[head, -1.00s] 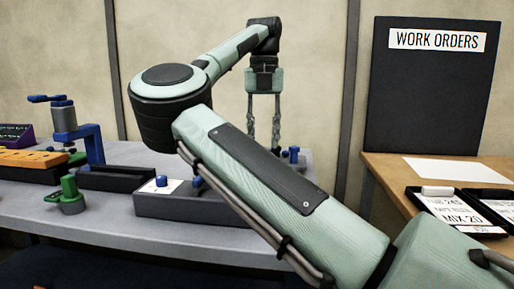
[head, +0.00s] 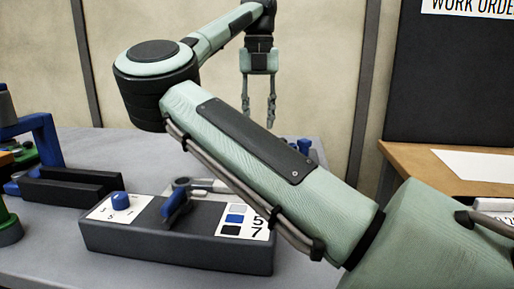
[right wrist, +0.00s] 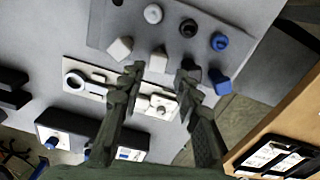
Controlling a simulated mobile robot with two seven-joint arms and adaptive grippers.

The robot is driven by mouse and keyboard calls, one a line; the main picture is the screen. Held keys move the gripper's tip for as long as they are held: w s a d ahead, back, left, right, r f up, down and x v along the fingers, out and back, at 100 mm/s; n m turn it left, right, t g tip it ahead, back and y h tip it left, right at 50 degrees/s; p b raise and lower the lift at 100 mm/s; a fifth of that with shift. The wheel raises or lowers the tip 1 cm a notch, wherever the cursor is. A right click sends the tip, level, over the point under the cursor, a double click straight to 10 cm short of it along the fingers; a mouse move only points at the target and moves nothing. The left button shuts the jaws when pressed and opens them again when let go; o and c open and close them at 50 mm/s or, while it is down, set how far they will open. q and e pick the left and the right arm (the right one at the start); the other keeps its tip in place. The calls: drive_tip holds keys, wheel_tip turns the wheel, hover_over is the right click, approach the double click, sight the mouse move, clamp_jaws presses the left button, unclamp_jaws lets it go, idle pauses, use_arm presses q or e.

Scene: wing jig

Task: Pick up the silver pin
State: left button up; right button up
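My right gripper (head: 258,118) hangs fingers-down over the back of the grey table (head: 95,150) in the head view. In the right wrist view it (right wrist: 161,78) is open, and nothing is gripped between its fingers. Beyond the fingertips, a grey tray (right wrist: 98,34) holds small round and square-topped pieces. One pale grey square piece (right wrist: 120,48) and a whiter square piece (right wrist: 158,58) stand there. I cannot tell for certain which piece is the silver pin. In the head view my right arm hides most of these pieces. My left gripper is not in view.
A dark box with a blue knob (head: 120,201) and a blue lever (head: 178,203) stands at the front. A pale plate with a ring (right wrist: 75,80) lies below the tray. A wooden desk (head: 400,155) and a dark board (head: 450,80) are at right.

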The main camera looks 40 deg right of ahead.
wheel_tip(320, 180, down, 6)
drive_tip(key=shift+w+a+r, duration=0.1)
drive_tip(key=shift+r, duration=0.05)
clamp_jaws()
